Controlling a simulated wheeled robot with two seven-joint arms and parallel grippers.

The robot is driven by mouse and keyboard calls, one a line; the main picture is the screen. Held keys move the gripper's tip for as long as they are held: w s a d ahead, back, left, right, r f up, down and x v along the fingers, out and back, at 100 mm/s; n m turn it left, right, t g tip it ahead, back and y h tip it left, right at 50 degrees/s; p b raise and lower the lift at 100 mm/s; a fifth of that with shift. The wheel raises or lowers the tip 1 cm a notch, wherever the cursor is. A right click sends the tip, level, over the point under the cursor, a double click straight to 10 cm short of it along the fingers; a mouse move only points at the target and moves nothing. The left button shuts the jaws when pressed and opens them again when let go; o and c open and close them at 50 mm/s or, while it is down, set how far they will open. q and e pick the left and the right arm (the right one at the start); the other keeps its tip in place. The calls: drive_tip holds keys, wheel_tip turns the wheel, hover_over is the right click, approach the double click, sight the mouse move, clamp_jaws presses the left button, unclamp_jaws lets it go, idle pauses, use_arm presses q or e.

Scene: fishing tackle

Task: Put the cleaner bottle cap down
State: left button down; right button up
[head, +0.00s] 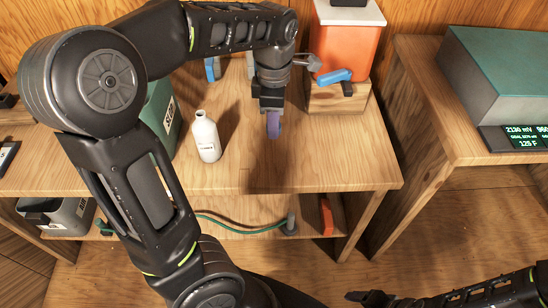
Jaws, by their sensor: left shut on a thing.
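A white cleaner bottle (206,139) stands upright on the wooden workbench, with its narrow neck open and uncapped. My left gripper (272,112) points down over the bench, to the right of the bottle and apart from it. It is shut on a small purple piece (273,128), which looks like the bottle cap. I cannot tell whether the piece touches the bench top. My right gripper (372,297) is low at the right, away from the bench, and its finger state is unclear.
An orange container (346,50) stands on a wooden block (335,98), with a blue-handled tool (333,76) in front. A green box (160,112) is left of the bottle. A second bench (440,110) stands right. The front of the workbench top (290,172) is clear.

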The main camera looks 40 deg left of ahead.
use_arm(q)
hover_over(274, 159)
drive_tip(key=shift+f+b, duration=0.35)
drive_tip(key=shift+f, duration=2.8)
drive_tip(key=shift+f, duration=1.85)
drive_tip(key=shift+b, duration=0.3)
drive_tip(key=shift+f, duration=0.45)
drive_tip(key=c, duration=1.1)
unclamp_jaws()
drive_tip(key=shift+o, duration=0.2)
drive_tip(key=shift+r, duration=0.15)
